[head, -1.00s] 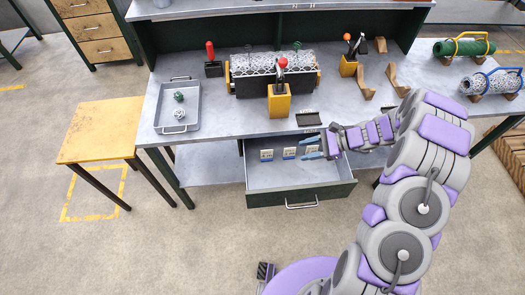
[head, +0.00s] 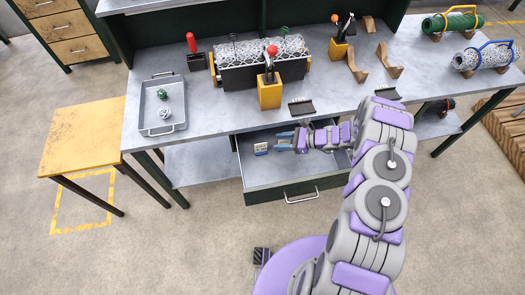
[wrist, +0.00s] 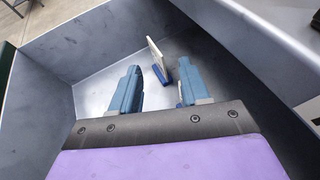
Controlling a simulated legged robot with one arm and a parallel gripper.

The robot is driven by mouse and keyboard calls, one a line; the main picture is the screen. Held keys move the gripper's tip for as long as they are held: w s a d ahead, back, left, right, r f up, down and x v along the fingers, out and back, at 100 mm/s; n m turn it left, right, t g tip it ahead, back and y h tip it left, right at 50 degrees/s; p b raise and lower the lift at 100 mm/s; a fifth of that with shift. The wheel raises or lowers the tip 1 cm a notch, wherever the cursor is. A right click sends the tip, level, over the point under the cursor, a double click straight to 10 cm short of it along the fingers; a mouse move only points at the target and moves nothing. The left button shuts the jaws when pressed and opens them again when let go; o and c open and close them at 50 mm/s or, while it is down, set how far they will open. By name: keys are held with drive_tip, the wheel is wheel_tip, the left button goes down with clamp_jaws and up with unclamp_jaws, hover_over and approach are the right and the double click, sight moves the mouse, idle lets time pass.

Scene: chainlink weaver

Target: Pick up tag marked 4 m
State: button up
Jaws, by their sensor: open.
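An open drawer (head: 262,186) under the bench holds small upright tags. In the head view one white tag (head: 261,148) shows left of my gripper (head: 284,141); its marking is too small to read. My gripper and arm cover the drawer to the right of it. In the wrist view a white tag with a blue base (wrist: 156,54) stands nearly edge-on, just beyond the gap between the blue fingers. My gripper (wrist: 159,78) is open, and nothing is held. The tag's face cannot be read there, and I cannot tell which tag it is.
The drawer's walls (wrist: 108,28) rise on both sides of my fingers. The benchtop (head: 215,112) overhangs the back of the drawer. A tray (head: 163,129), a weaving machine (head: 262,76) and a yellow holder (head: 270,94) stand on the bench. A yellow side table (head: 85,135) is at left.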

drive_tip(key=b, duration=0.1)
hover_over(266, 152)
drive_tip(key=d, duration=0.2)
drive_tip(key=shift+s+f, duration=0.1)
drive_tip(key=shift+f, duration=0.6)
drive_tip(key=shift+a+f+b, duration=0.35)
drive_tip(key=shift+a+b, duration=0.1)
drive_tip(key=shift+a, duration=0.7)
drive_tip(key=c, duration=0.4)
drive_tip(key=shift+d, duration=0.4)
clamp_jaws()
drive_tip(key=shift+a, duration=0.25)
